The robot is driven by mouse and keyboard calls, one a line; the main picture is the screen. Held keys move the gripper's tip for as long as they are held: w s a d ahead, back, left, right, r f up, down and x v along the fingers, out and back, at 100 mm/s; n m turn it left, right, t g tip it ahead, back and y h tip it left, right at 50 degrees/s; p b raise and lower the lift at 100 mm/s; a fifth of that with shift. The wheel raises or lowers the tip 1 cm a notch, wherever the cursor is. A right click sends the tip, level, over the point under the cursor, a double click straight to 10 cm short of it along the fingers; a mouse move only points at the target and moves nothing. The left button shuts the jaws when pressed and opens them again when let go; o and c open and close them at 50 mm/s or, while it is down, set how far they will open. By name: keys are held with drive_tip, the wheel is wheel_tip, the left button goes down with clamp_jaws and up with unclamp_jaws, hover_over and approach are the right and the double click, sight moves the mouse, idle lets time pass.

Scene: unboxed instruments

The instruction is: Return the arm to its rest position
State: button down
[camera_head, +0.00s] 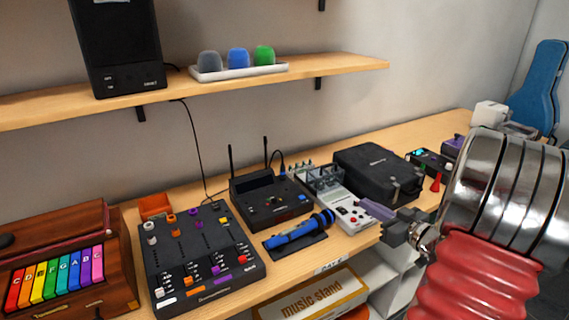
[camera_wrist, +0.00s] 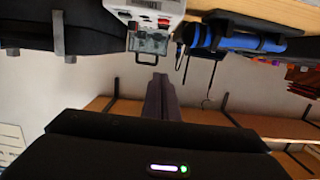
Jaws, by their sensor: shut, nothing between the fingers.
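My arm reaches in from the right side of the head view, its silver and red links large in the foreground. My gripper (camera_head: 368,212) is at the front edge of the wooden bench (camera_head: 414,146), in front of the grey device with red buttons (camera_head: 347,216). Its purple-grey fingers are shut together with nothing between them. In the wrist view the closed fingers of my gripper (camera_wrist: 160,78) point away from the camera, and the picture appears upside down.
A blue microphone (camera_head: 300,232) lies on a dark pad left of my gripper. A black case (camera_head: 378,172) stands behind it. A black mixer (camera_head: 200,258) is farther left. Below the bench is a music stand box (camera_head: 312,297). A shelf (camera_head: 330,67) runs above.

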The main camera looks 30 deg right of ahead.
drive_tip(key=s+d+f+m+g+h, duration=0.5)
drive_tip(key=s+d+f+g+h, duration=0.3)
drive_tip(key=s+d+g, duration=0.1)
drive_tip(key=s+a+r+n+y, duration=0.1)
drive_tip(key=a+r, duration=0.3)
drive_tip(key=a, duration=1.1)
drive_tip(key=s+a+r+n+g+y, duration=0.1)
drive_tip(key=a+r+y, duration=0.3)
drive_tip(key=a, duration=1.2)
drive_tip(key=s+a+r+n+y, duration=0.1)
drive_tip(key=a+r, duration=0.4)
drive_tip(key=a, duration=1.1)
drive_tip(key=shift+s+a+n+g+y, duration=0.15)
drive_tip(key=shift+s+n+g+y, duration=0.2)
drive_tip(key=shift+n+y, duration=0.55)
drive_tip(key=c, duration=2.5)
unclamp_jaws()
